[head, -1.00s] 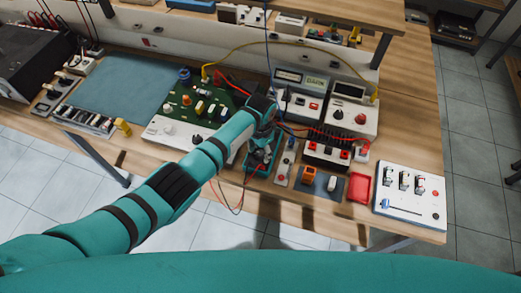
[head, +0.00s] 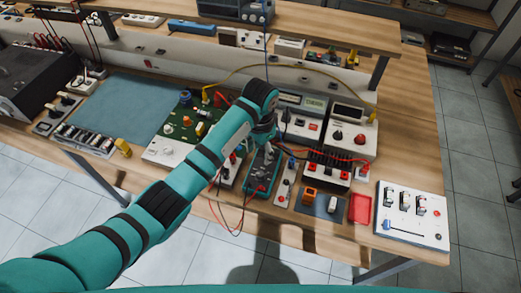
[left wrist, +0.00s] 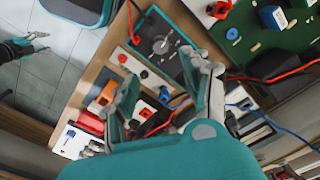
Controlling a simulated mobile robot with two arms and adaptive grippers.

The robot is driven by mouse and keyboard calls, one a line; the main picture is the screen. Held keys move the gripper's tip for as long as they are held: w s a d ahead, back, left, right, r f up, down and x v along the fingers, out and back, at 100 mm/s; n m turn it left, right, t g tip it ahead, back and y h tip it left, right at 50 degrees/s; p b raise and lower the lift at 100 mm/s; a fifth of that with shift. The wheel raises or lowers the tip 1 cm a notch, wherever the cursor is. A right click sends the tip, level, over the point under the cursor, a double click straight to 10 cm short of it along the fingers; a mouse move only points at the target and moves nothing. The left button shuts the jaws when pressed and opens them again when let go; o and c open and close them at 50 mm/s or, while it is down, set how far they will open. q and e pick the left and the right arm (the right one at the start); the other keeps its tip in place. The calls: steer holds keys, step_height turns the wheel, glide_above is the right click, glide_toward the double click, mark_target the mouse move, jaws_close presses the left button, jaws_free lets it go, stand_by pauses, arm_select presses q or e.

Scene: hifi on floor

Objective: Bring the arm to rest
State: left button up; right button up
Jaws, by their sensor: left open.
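My left gripper (head: 266,132) is above the bench, mostly hidden by its own arm in the head view. In the left wrist view its two fingers (left wrist: 165,90) are spread apart with nothing between them. The multimeter (head: 262,172) also shows below the gripper in the head view. What looks like my right gripper (left wrist: 38,43) is at the left edge of the left wrist view, over the floor, small, with its fingers apart.
A green circuit board (head: 192,122) lies left of the arm. Bench instruments (head: 346,125) with red and black leads stand right of the gripper. A white switch panel (head: 412,215) is at the right corner. A blue mat (head: 125,105) has free room.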

stand_by(0.5)
arm_select(q)
steer(key=s+a+f+n+t+h, duration=0.1)
steer(key=s+a+f+n, duration=0.15)
steer(key=s, duration=0.35)
steer(key=s+a+f+n+h, duration=0.1)
steer(key=s+a+f, duration=0.25)
steer(key=s, duration=0.35)
steer(key=s+a+r+n+t+y, duration=0.1)
steer(key=s+a+r+n, duration=0.15)
steer(key=s+a, duration=0.45)
steer(key=s+a+r+n+t+y, duration=0.1)
steer(key=s+a+r+n+t, duration=0.15)
steer(key=s+a, duration=0.5)
step_height(320, 180, down, 30)
steer(key=r+g+b, duration=0.1)
steer(key=g+b, duration=0.1)
steer(key=b, duration=0.4)
steer(key=s+a+f+b, duration=0.1)
steer(key=s+f+b, duration=0.1)
steer(key=s+f, duration=0.7)
steer(key=s+a+f+g+b, duration=0.1)
steer(key=s+a+f+b, duration=0.1)
steer(key=s+f, duration=0.7)
step_height(320, 180, down, 6)
steer(key=shift+r+m+b, duration=0.1)
steer(key=shift+m+b, duration=0.35)
steer(key=shift+b, duration=0.15)
